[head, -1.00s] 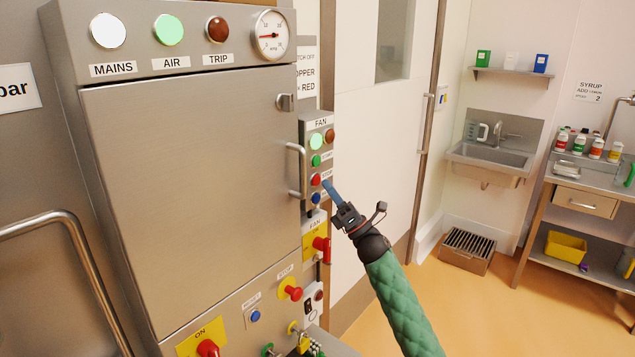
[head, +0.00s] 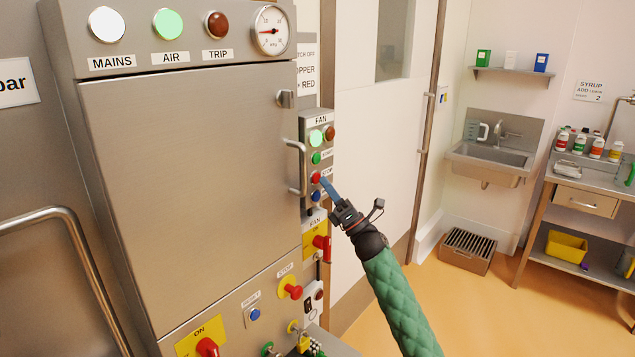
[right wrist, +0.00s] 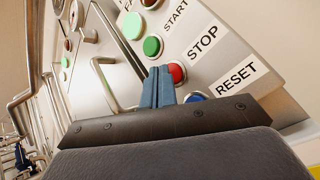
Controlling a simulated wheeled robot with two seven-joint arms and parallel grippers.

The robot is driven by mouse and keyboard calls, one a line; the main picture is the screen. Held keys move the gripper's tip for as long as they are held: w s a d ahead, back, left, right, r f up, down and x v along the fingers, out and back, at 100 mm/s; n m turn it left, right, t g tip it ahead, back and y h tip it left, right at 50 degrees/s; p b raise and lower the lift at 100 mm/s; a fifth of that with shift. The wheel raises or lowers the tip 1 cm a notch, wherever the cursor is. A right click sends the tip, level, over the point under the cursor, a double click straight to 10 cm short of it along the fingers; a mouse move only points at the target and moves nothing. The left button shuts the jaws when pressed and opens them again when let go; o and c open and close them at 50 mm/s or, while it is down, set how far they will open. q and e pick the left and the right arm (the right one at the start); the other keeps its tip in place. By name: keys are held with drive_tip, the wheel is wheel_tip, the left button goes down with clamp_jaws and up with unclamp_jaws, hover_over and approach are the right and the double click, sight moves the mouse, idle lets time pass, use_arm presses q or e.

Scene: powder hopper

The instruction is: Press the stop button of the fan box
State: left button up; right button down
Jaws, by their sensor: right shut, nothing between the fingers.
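The fan box (head: 308,131) is a narrow grey box on the side of the steel cabinet. Its red stop button (head: 316,177) sits between the green start button (head: 316,158) and the blue reset button (head: 315,196). My right gripper (head: 324,181) is shut and empty, its blue fingertips right beside the stop button. In the right wrist view the fingertips (right wrist: 157,72) overlap the left edge of the red stop button (right wrist: 177,73); I cannot tell whether they touch it. The box's green lamp (head: 315,137) looks lit and its red lamp looks dark. My left gripper is not in view.
A cabinet door handle (head: 297,167) stands just left of the fan box buttons. Below are a red-handled switch on a yellow plate (head: 309,240) and a red mushroom button (head: 294,292).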

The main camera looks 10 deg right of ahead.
drive_tip(key=shift+w+a+b, duration=0.25)
drive_tip(key=shift+b, duration=0.05)
idle(0.9)
idle(0.4)
drive_tip(key=shift+s+d, duration=0.45)
drive_tip(key=shift+s, duration=0.15)
drive_tip(key=shift+s+d, duration=0.1)
drive_tip(key=s+d, duration=0.1)
drive_tip(key=s, duration=0.1)
drive_tip(key=s+d+b, duration=0.1)
drive_tip(key=d, duration=0.1)
drive_tip(key=shift+s, duration=0.35)
idle(0.6)
